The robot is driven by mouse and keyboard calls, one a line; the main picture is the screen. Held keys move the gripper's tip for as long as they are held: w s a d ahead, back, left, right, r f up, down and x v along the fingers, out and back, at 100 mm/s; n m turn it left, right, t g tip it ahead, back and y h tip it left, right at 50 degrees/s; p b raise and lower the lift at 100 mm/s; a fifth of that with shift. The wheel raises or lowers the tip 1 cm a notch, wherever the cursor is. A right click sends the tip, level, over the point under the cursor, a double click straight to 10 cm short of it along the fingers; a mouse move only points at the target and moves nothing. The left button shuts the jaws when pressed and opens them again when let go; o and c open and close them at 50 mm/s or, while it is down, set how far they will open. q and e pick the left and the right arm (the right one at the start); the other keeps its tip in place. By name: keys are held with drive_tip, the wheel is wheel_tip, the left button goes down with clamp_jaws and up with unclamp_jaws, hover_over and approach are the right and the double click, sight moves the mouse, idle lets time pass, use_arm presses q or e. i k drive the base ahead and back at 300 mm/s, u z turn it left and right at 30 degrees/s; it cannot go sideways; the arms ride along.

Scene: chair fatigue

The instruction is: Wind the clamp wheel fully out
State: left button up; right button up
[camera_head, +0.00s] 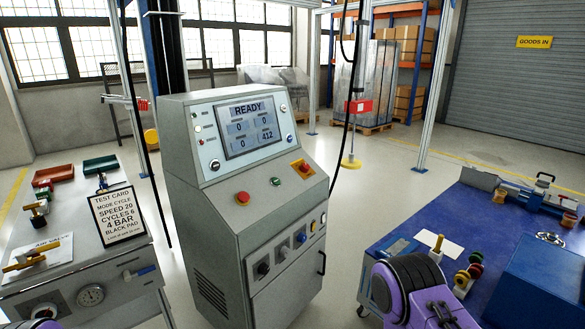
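No clamp wheel can be made out with certainty in the head view. A clamp-like device (540,197) with metal jaws, blue body and orange parts lies at the far right of the blue bench. A purple and black link of my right arm shows at the bottom right, over the near edge of that bench. A small purple part of mine shows at the bottom left corner. Neither gripper's fingers are in view, so what they hold is hidden.
The grey control console (255,210) stands in the middle, its screen reading READY. The left bench (90,278) carries a test card (119,215), trays and a yellow-handled tool. The blue bench (490,225) holds coloured knobs and a blue case (540,285). Open floor lies behind.

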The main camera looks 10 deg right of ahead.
sight(551, 236)
drive_tip(key=i, duration=1.15)
drive_tip(key=z, duration=3.1)
drive_tip(key=i, duration=0.55)
drive_tip(key=u, duration=0.05)
